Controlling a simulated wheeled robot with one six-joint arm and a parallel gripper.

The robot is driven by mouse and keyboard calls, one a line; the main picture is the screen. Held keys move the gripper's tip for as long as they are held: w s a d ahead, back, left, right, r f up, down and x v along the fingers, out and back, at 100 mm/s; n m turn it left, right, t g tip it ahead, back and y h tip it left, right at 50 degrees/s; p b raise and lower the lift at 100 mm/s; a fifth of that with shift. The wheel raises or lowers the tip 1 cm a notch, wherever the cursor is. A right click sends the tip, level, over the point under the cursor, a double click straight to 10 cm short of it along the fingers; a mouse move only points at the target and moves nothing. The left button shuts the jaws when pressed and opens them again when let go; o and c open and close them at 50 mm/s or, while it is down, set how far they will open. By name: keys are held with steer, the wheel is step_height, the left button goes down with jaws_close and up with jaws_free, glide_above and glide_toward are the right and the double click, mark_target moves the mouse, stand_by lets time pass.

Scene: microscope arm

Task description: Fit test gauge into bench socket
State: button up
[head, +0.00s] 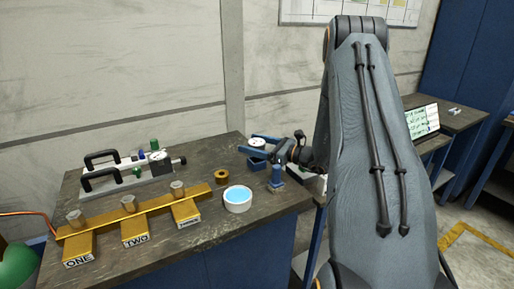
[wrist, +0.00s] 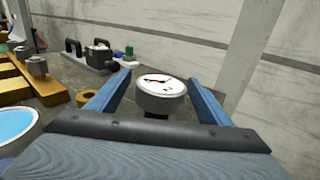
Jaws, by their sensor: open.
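The test gauge (wrist: 162,95) has a round white dial with a red needle and a grey body. It stands upright between the two blue fingers of my gripper (wrist: 160,85) in the wrist view, with gaps on both sides. In the head view the gauge (head: 257,142) sits between the open fingers of my gripper (head: 255,142) near the bench's right back edge.
A blue post (head: 276,178) stands near the bench's right edge. A white cup with a blue top (head: 237,199) is left of it. A brass manifold (head: 135,220) with blocks and a handled valve fixture (head: 125,172) fill the left. Bare bench (head: 215,152) lies between.

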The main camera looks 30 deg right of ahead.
steer(key=shift+x, duration=1.2)
steer(key=shift+c, duration=0.5)
steer(key=c, duration=1.1)
steer(key=shift+r, duration=0.1)
